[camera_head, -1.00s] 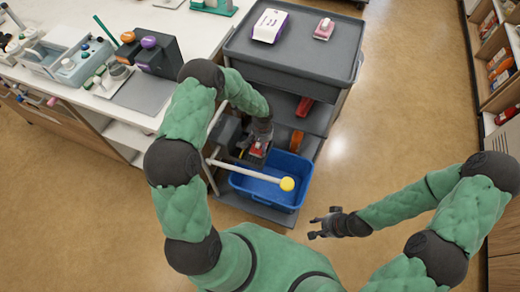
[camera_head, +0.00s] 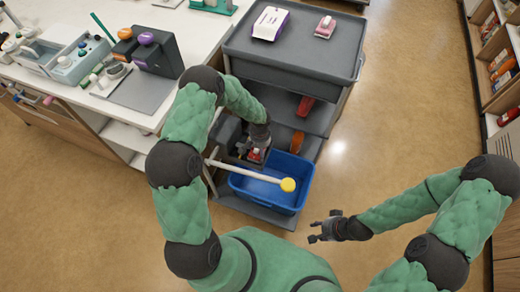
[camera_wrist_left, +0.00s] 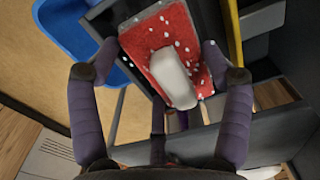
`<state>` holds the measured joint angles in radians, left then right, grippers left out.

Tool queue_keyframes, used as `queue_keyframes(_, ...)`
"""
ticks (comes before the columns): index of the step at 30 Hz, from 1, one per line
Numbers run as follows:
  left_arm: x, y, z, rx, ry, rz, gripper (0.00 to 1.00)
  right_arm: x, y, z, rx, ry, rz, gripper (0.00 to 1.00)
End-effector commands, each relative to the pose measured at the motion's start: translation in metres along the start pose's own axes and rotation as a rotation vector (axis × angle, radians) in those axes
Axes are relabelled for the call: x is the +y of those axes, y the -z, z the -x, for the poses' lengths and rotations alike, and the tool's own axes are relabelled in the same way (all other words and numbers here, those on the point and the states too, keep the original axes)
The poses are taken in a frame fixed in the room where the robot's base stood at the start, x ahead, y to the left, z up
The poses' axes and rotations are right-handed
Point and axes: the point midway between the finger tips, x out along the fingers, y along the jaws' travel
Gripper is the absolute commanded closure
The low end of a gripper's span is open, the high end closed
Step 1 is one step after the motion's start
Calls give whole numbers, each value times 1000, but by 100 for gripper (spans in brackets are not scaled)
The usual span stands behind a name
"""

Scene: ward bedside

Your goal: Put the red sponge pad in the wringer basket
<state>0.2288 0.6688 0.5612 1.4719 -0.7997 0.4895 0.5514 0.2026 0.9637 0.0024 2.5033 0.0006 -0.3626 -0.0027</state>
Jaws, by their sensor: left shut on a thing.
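The red sponge pad (camera_wrist_left: 167,42), white-speckled with a pale raised grip, is between the fingers of my left gripper (camera_wrist_left: 160,60) in the left wrist view. A small red part of the pad (camera_head: 255,155) shows under my left gripper (camera_head: 254,150) in the head view. That gripper is shut on the pad. My right gripper (camera_head: 325,227) is empty, fingers apart, over the floor.
The blue bucket (camera_head: 297,168) stands on the cart's lower shelf. A white pole with a yellow end (camera_head: 288,184) crosses above it. The grey cart top (camera_head: 290,52) holds a white-purple box (camera_head: 270,23) and a pink item (camera_head: 325,27). A counter (camera_head: 100,118) stands left. Floor at right is clear.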

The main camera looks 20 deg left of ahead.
Motion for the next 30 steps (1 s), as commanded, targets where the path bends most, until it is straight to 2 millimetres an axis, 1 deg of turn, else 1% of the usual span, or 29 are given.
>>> queue_keyframes(3, 0, 0, -5, 1, -1, 0, 47, 2, 0, -4, 0, 0, 0, 60)
queue_keyframes(8, 1, -1, -7, 0, -2, 0, 46, 2, 0, -5, 0, 0, 0, 60)
queue_keyframes(9, 1, -1, -8, -1, -2, 0, 15, 2, 0, -5, 0, 0, 0, 60)
queue_keyframes(10, 1, -1, -8, -1, -2, 0, 6, 2, 0, -5, 0, 0, 0, 60)
queue_keyframes(11, 1, -2, -8, -2, -2, -1, 0, 2, 0, -5, 0, 0, 0, 60)
queue_keyframes(26, 1, -1, -6, -1, -1, -1, 0, 2, 0, -5, 0, 0, 0, 60)
queue_keyframes(30, 0, 0, -1, 0, -1, -1, 0, 0, 0, 0, 0, 0, 0, 60)
